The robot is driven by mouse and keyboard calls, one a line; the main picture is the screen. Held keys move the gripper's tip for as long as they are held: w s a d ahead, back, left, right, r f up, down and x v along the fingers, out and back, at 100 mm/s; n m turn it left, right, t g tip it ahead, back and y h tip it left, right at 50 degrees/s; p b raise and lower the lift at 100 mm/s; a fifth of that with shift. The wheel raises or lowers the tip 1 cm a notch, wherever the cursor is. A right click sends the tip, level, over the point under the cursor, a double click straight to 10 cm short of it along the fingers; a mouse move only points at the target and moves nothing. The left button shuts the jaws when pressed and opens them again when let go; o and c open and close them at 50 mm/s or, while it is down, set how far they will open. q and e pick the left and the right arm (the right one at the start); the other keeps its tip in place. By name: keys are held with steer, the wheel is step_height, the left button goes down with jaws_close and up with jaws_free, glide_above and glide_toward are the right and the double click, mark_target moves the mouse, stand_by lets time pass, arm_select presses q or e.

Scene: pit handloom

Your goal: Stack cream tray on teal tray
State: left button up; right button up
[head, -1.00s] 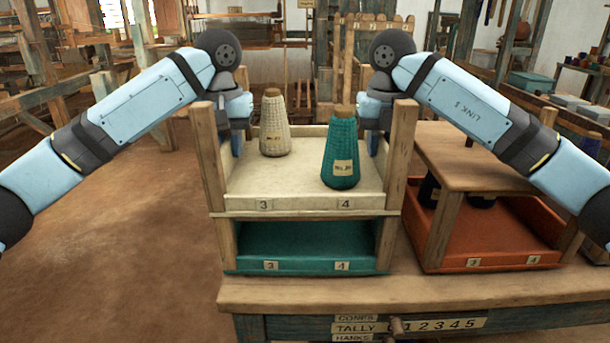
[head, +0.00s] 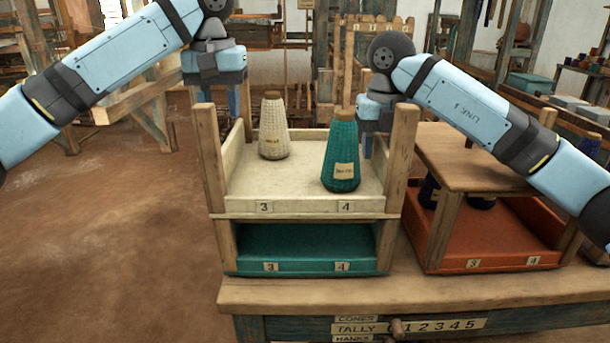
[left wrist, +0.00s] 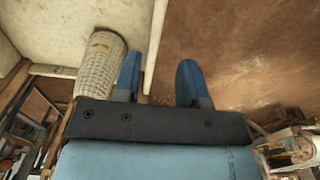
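The cream tray (head: 300,192) sits above the teal tray (head: 305,265) on the bench, level and lined up with it, apparently borne on its corner posts. A cream cone (head: 274,128) and a teal cone (head: 341,155) stand upright in the cream tray.
An orange tray (head: 490,262) under a wooden board (head: 470,165) stands close on the right, with dark cones inside. The bench front (head: 420,295) carries a tally strip. Open floor (head: 110,240) lies left of the bench.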

steer(key=shift+f, duration=0.45)
arm_select(q)
steer(key=shift+w, duration=0.2)
arm_select(e)
steer(key=shift+w+r, duration=0.15)
steer(key=shift+r, duration=0.2)
arm_select(q)
steer(key=shift+w+d+f, duration=0.15)
steer(key=shift+w+f, duration=0.1)
steer(key=shift+w, duration=0.15)
arm_select(e)
steer(key=shift+w+r, duration=0.25)
steer(key=shift+r, duration=0.9)
arm_select(q)
steer(key=shift+s+r, duration=0.2)
arm_select(e)
steer(key=r, duration=0.4)
steer(key=shift+s+r, duration=0.25)
steer(key=shift+s, duration=0.15)
steer(key=shift+r, duration=0.7)
